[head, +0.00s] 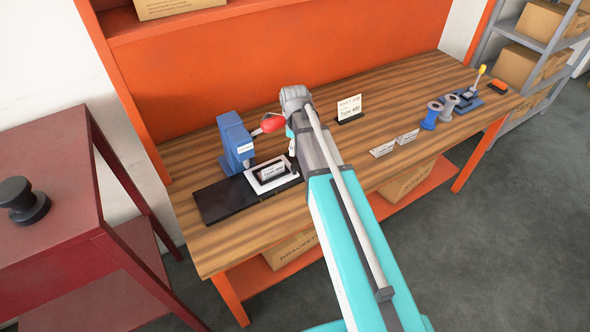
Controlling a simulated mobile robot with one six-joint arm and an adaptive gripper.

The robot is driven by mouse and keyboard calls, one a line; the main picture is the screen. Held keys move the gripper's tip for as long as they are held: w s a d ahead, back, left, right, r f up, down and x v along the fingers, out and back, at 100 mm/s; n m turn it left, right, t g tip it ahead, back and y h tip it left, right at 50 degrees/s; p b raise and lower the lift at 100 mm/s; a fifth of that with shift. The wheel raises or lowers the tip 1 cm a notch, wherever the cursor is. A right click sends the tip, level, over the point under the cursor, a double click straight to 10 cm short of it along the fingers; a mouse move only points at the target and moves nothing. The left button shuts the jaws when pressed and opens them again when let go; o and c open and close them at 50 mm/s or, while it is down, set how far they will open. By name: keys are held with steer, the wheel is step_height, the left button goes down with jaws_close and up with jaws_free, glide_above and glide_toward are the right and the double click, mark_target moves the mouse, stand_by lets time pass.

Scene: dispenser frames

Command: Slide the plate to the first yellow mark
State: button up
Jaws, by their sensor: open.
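A white plate (253,183) sits on a long black base (222,203) at the left end of the wooden bench. A blue dispenser frame (233,140) with a red-ended lever (273,123) rises just behind the plate. No yellow mark on the base can be made out at this size. My gripper (293,158) points down near the plate's right end, largely hidden by my arm; it is open, and whether it touches the plate cannot be told.
A sign reading Type 400 (349,107) and small label cards (383,149) stand on the bench (420,100). Blue and grey spools (431,115) and a yellow-handled tool (481,72) are at the right. A dark red table (60,180) with a black knob-shaped object (24,203) is at left.

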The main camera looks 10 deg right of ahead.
mark_target(294, 166)
steer(key=shift+f+b, duration=4.7)
steer(key=shift+f, duration=0.25)
jaws_close()
